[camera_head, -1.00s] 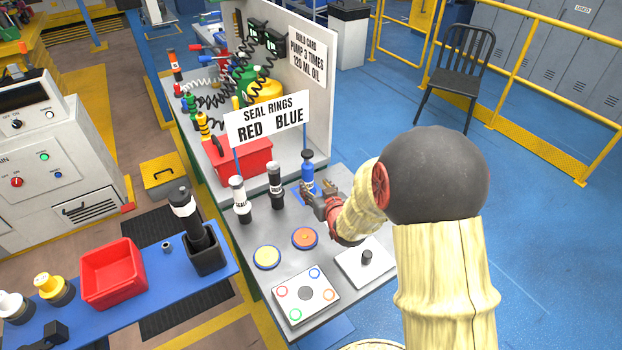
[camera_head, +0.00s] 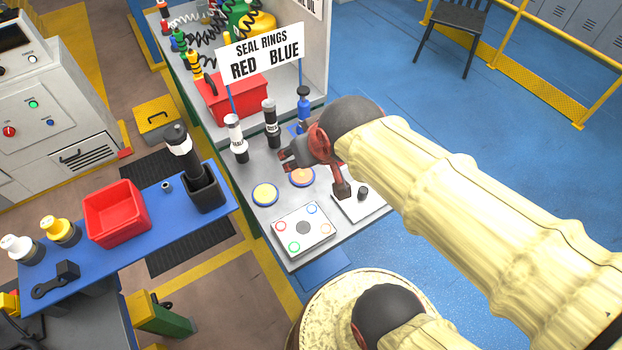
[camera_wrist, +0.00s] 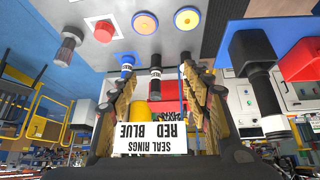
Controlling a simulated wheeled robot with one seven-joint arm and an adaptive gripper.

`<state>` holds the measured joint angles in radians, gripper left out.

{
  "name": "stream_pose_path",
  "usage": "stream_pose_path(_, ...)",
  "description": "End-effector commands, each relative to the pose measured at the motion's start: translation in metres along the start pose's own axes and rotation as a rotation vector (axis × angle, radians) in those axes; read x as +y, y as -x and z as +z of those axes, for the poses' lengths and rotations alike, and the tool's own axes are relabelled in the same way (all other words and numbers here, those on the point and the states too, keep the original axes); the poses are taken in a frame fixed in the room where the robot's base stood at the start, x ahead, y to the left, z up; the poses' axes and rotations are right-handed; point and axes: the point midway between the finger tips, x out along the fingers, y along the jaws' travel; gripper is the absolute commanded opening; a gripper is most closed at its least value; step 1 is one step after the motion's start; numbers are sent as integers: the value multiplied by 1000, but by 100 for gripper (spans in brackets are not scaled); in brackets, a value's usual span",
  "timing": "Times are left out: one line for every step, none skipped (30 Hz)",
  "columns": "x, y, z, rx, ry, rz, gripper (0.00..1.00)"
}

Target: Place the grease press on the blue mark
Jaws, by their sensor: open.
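Three upright bottle-like tools stand in a row on the grey bench: a white one (camera_head: 235,142), a dark one (camera_head: 271,127) and a blue one (camera_head: 303,108). Their labels are too small to read, so I cannot tell which is the grease press. A blue patch (camera_head: 293,129) shows at the foot of the blue tool. My gripper (camera_head: 314,174) is open and empty over the bench, in front of the tools. In the wrist view, upside down, the blue tool (camera_wrist: 127,70) and dark tool (camera_wrist: 155,72) appear beyond its spread fingers.
A seal-rings sign (camera_head: 262,58) stands behind the tools by a red bin (camera_head: 236,99). Yellow (camera_head: 265,194) and orange (camera_head: 301,178) discs and a ring plate (camera_head: 303,229) lie on the bench. A blue shelf at left holds a red tray (camera_head: 116,212) and a black holder (camera_head: 205,192) with a tall black-and-white tool.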

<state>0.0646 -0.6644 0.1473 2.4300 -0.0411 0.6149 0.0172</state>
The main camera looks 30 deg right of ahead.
Motion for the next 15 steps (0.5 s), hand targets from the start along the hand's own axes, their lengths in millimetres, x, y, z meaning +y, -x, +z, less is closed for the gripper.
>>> stream_pose_path(-8,18,13,-23,13,-17,48)
stream_pose_path(-11,27,21,-41,18,-25,48)
stream_pose_path(-15,36,31,-63,23,-35,48)
stream_pose_path(-18,42,38,-78,28,-42,48)
stream_pose_path(-19,47,43,-89,32,-47,48)
stream_pose_path(-21,52,49,-101,36,-52,48)
stream_pose_path(-22,55,52,-108,38,-55,48)
stream_pose_path(-23,56,55,-114,39,-57,48)
stream_pose_path(-23,58,57,-120,41,-59,48)
stream_pose_path(-23,58,58,-122,41,-60,48)
stream_pose_path(-24,58,58,-123,41,-60,48)
stream_pose_path(-23,58,58,-123,41,-60,48)
stream_pose_path(-23,58,58,-123,41,-59,48)
stream_pose_path(-23,58,58,-123,41,-59,48)
stream_pose_path(-23,58,58,-123,41,-59,48)
